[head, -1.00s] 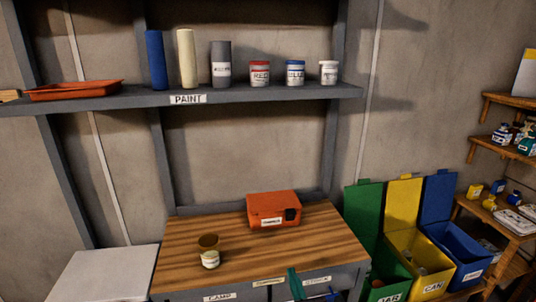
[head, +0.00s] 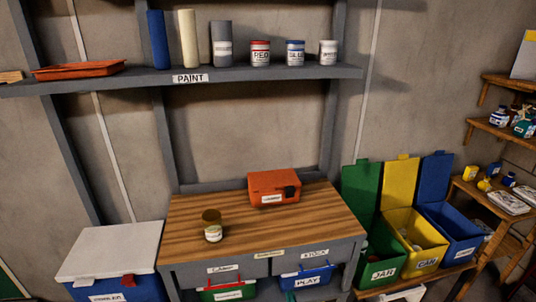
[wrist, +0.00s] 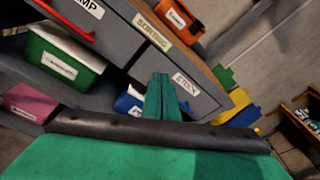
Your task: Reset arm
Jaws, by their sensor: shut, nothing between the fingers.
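My gripper (wrist: 160,98) shows in the wrist view as green fingers pressed together, shut and empty. It points toward the grey drawer fronts of a wooden workbench (head: 250,232); I cannot tell the exact gap. In the head view my gripper is not visible.
A grey shelf (head: 110,84) labelled PAINT holds tubes, cans and an orange tray. Green JAR (head: 383,272), yellow CAN and blue bins stand right of the bench. A white-lidded box (head: 110,250) is at left. Bins sit under the bench, including a green one (wrist: 65,60).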

